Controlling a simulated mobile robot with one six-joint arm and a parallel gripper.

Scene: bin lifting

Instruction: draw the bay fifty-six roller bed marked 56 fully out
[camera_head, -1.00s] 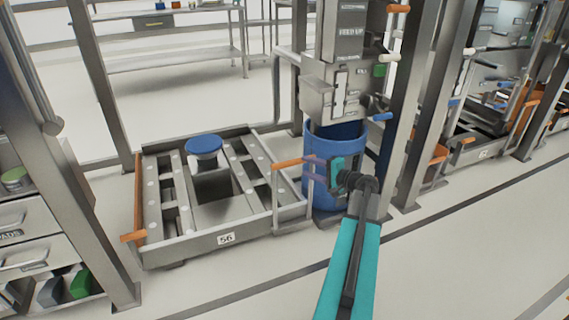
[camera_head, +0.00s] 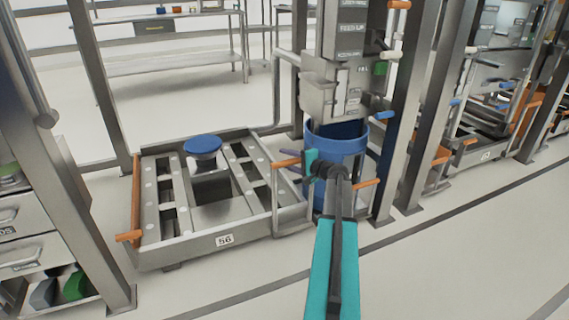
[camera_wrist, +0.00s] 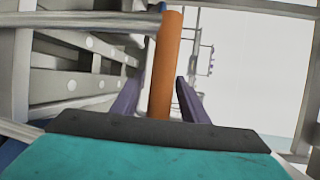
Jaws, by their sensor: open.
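The roller bed (camera_head: 185,249) is a grey metal frame with pale round rollers and a plate marked 56 (camera_head: 225,240) on its front rail. A blue-topped round piece (camera_head: 202,146) stands on it. One orange handle (camera_head: 128,236) is at its front left corner, and another orange handle (camera_head: 286,163) is on an upright at its right side. My gripper (camera_head: 297,170) is at this right handle. In the wrist view my gripper (camera_wrist: 158,88) is open, with the orange handle (camera_wrist: 166,60) running between its purple fingers. The bed's rollers show at left there (camera_wrist: 90,42).
A blue drum (camera_head: 338,140) stands right of the bed under a grey machine (camera_head: 335,85). A steel post (camera_head: 398,120) stands to its right. A drawer cabinet (camera_head: 30,225) is at the left. The floor in front of the bed is clear.

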